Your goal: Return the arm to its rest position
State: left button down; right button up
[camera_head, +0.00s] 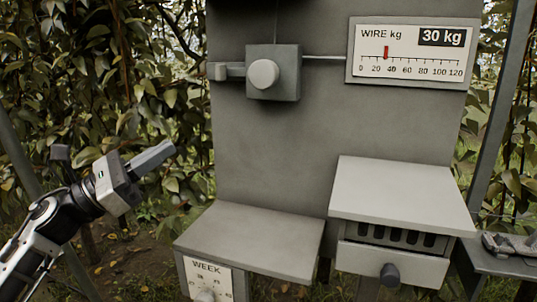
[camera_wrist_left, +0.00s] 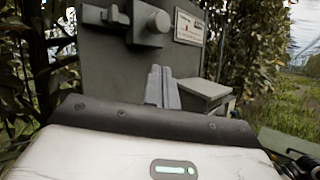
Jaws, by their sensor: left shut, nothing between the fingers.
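My left arm comes in from the lower left in the head view. Its left gripper (camera_head: 153,157) is shut and empty, pointing up and to the right, in front of the foliage and left of the grey panel. In the left wrist view the closed fingers (camera_wrist_left: 162,88) stand together in front of the panel, with nothing between them. The gripper touches nothing that I can see. My right gripper does not show clearly in either view.
The grey panel (camera_head: 270,150) carries a round knob (camera_head: 263,74) and a wire gauge (camera_head: 413,52) reading 30 kg. Below are a grey shelf (camera_head: 250,238) with a WEEK dial (camera_head: 207,279) and a lidded box (camera_head: 400,195) with a drawer knob (camera_head: 390,276). A side shelf (camera_head: 510,264) stands right.

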pick_arm(q)
jog(key=s+d+f+n+t+y+p, duration=0.1)
jog(key=s+f+n+t+y, duration=0.4)
jog(key=f+n, duration=0.75)
jog(key=d+f+n+t+y+p, duration=0.1)
jog(key=f+n+t+y, duration=0.2)
jog(key=f+n+y, duration=1)
jog(key=s+d+f+n+g, duration=0.1)
jog(key=s+f+n+g, duration=0.3)
jog(key=s+n, duration=0.5)
jog(key=s+d+f+n+g+h+p, duration=0.1)
jog(key=s+f+n+g, duration=0.3)
jog(key=n, duration=0.9)
jog(key=s+f, duration=0.3)
jog(key=s, duration=0.2)
jog(key=shift+s+d+f+n+g+p, duration=0.2)
jog(key=shift+d+f+n+g+p, duration=0.1)
jog(key=shift+n, duration=0.05)
